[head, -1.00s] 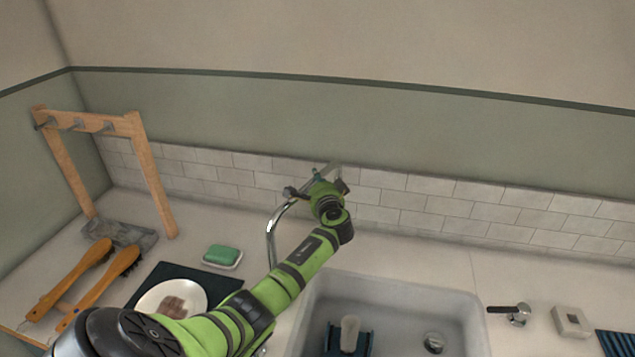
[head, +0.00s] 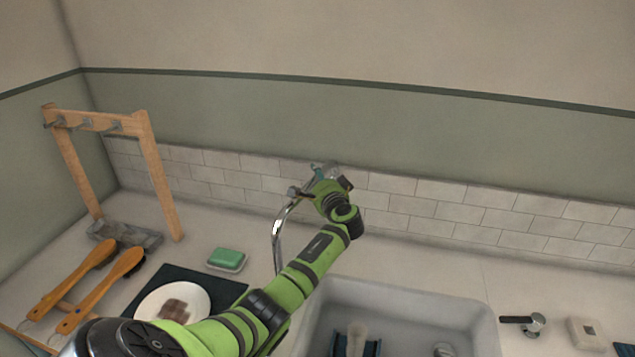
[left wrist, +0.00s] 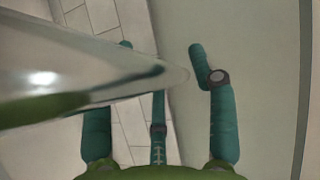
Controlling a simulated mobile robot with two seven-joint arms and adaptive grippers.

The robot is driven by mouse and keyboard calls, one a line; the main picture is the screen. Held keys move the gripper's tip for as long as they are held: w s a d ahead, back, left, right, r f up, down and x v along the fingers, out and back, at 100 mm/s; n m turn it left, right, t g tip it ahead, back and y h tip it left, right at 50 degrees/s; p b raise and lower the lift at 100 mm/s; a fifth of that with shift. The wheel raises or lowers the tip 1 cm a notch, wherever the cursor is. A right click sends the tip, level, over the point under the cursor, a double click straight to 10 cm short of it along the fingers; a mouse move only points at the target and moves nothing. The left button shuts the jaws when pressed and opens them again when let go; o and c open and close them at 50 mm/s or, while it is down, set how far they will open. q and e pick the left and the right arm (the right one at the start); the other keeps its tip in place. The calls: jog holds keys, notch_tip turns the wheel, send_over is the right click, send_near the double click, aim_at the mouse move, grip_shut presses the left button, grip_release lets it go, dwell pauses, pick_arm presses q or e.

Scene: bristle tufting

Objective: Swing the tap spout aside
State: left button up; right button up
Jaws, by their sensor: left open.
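The chrome tap spout (head: 279,232) rises in an arch behind the left edge of the sink (head: 408,300). Its upper part is hidden by my left gripper and wrist in the head view. My left gripper (head: 322,172) is at the top of the spout, in front of the tiled wall. In the left wrist view the shiny spout (left wrist: 85,80) lies large and close to the camera, crossing over the left finger. Its rounded end reaches between the open teal fingers of the left gripper (left wrist: 160,110). I cannot tell if they touch it. My right gripper is out of view.
A wooden rack (head: 158,180), brushes (head: 100,290), green soap (head: 227,257) and a white plate (head: 195,298) are at left. The tiled wall (head: 430,208) is close behind the gripper.

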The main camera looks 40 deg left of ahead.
pick_arm(q)
jog(key=v, duration=1.2)
dwell(0.4)
